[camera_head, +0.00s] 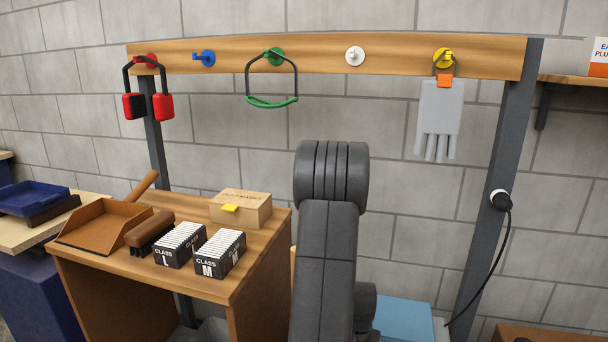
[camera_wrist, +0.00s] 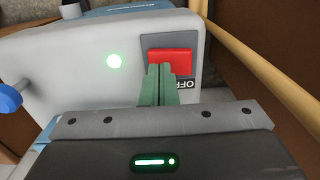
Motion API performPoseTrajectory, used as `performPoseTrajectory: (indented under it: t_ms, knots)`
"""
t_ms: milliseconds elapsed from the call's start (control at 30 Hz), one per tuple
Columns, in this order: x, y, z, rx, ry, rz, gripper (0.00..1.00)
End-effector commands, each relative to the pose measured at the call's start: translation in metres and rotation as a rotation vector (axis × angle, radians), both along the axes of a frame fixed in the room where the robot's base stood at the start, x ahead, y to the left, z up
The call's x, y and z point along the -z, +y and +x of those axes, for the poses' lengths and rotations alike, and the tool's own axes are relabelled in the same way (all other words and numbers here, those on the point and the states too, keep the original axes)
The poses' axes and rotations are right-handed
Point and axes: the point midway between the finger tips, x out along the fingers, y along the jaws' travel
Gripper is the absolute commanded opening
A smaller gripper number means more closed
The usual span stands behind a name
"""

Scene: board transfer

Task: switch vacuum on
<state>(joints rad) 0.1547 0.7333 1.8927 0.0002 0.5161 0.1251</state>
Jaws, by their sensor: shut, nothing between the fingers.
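The vacuum is a pale grey box (camera_wrist: 60,80) filling much of the wrist view. A red switch (camera_wrist: 171,60) sits on its panel, with an upside-down "OFF" label (camera_wrist: 184,84) beside it. A round green light (camera_wrist: 114,61) on the panel is lit. My gripper (camera_wrist: 159,70) has its green fingers shut and empty, their tips overlapping the lower left part of the switch. I cannot tell whether they touch it. In the head view my arm hides my gripper. A blue surface (camera_head: 404,320) low behind the arm may be the vacuum's top.
A wooden bench (camera_head: 225,285) at left holds a dustpan (camera_head: 100,222), a brush (camera_head: 150,230), black card boxes (camera_head: 220,254) and a cardboard box (camera_head: 241,209). A hook rail (camera_head: 320,52) runs above. A black plug (camera_head: 500,199) with cable is on the right post. A wooden bar (camera_wrist: 265,75) lies right of the vacuum.

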Motion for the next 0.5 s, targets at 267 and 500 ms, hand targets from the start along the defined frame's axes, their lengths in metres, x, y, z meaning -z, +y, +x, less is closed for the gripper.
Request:
performPoseTrajectory:
  t_ms: [267, 500]
  knots:
    - [-0.027, 0.0, 0.0, 0.0, -0.002, -0.001, 0.0]
    - [-0.046, 0.0, 0.0, 0.0, -0.001, 0.0, 0.0]
